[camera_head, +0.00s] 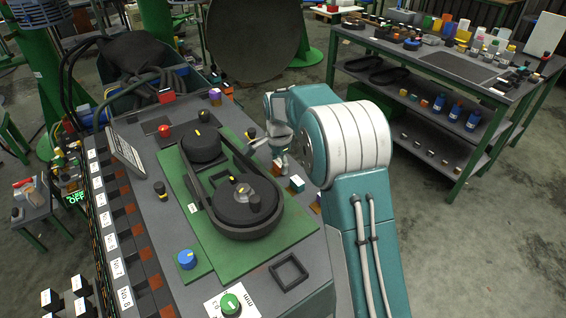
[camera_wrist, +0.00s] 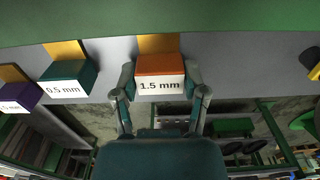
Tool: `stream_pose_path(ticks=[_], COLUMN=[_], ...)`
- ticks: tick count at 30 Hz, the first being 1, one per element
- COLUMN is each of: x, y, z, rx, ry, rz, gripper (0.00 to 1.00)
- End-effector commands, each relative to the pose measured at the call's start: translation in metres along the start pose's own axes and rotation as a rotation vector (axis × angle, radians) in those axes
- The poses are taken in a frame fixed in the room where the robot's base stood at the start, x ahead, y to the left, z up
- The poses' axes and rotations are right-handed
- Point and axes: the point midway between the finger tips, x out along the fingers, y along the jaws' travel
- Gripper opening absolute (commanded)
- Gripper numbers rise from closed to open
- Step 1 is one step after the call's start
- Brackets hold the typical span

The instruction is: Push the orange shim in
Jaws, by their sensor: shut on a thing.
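The orange shim (camera_wrist: 160,66) has a white front face marked "1.5 mm" and shows at the top middle of the wrist view. A tan strip extends behind it onto the grey machine top. My gripper (camera_wrist: 160,80) has one finger on each side of the block and is shut on it. In the head view my gripper (camera_head: 281,148) is at the right edge of the machine, largely hidden by my own arm. The orange shim (camera_head: 277,167) is partly visible just below it.
A teal 0.5 mm shim (camera_wrist: 68,80) and a purple shim (camera_wrist: 19,95) sit in a row to the left in the wrist view. A green plate (camera_head: 190,205) carries two black belted pulleys (camera_head: 245,205). A workbench (camera_head: 440,70) stands apart at the right.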

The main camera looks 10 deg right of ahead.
Motion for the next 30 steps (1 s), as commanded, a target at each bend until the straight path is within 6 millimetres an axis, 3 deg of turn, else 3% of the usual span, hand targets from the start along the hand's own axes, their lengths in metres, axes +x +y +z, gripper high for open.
stream_pose_path(ticks=[1,2,3,4,19,30], x=[0.002,0.002,0.002,0.002,-0.007,-0.079], y=[-0.001,-0.001,-0.001,0.0,0.0,-0.002], z=[0.003,0.003,0.003,0.003,0.001,0.003], rx=[-0.001,-0.001,-0.001,-0.001,-0.001,-0.001], ry=[-0.006,-0.006,-0.006,-0.006,-0.003,-0.001], rz=[0.002,0.002,0.002,0.002,0.0,-0.001], gripper=[0.0,0.66,0.83,0.91,0.91,0.91])
